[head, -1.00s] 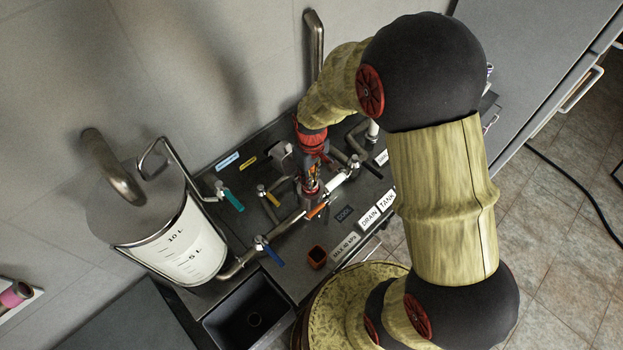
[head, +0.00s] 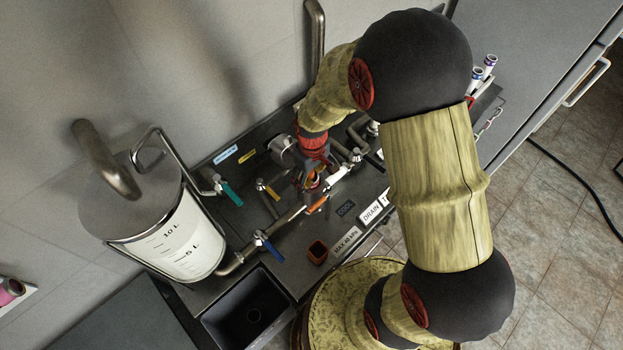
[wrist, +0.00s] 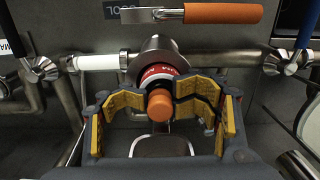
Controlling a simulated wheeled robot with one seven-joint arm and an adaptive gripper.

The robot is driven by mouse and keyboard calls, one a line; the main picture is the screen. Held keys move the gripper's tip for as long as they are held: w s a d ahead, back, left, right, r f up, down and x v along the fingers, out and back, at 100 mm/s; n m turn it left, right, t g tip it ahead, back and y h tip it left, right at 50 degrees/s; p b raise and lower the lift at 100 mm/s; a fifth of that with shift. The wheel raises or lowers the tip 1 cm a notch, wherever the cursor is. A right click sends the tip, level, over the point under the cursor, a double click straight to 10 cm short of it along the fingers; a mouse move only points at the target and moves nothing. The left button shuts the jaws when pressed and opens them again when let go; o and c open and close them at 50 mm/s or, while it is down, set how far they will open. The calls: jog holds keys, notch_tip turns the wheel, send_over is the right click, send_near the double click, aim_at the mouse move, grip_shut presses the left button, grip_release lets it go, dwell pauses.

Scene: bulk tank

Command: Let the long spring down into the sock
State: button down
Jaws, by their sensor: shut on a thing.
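My gripper (wrist: 160,94) has its yellow-padded fingers closed in around an orange-ended piece (wrist: 159,105) in the wrist view. Just beyond it is a round opening with a red and white lettered band (wrist: 160,72), set in a steel collar (wrist: 155,46) on the pipework. The piece points into this opening. I cannot make out spring coils or sock cloth; the inside of the opening is hidden by the piece. In the head view my gripper (head: 311,180) is down at the pipework, and its fingers hide most of the collar.
An orange valve handle (wrist: 222,13) lies beyond the collar. Pipes, a blue handle (head: 268,247) and a teal handle (head: 232,193) are close by. A white tank (head: 170,241) stands left, a small dark red cup (head: 317,252) and a black sink (head: 249,309) in front.

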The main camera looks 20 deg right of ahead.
jog(key=c, duration=1.3)
grip_release()
jog(key=shift+s+f, duration=0.1)
jog(key=shift+s, duration=0.1)
jog(key=o, duration=0.9)
jog(key=shift+w, duration=0.2)
jog(key=shift+c, duration=0.2)
jog(key=shift+r, duration=0.25)
notch_tip(320, 180, up, 12)
jog(key=shift+f, duration=0.1)
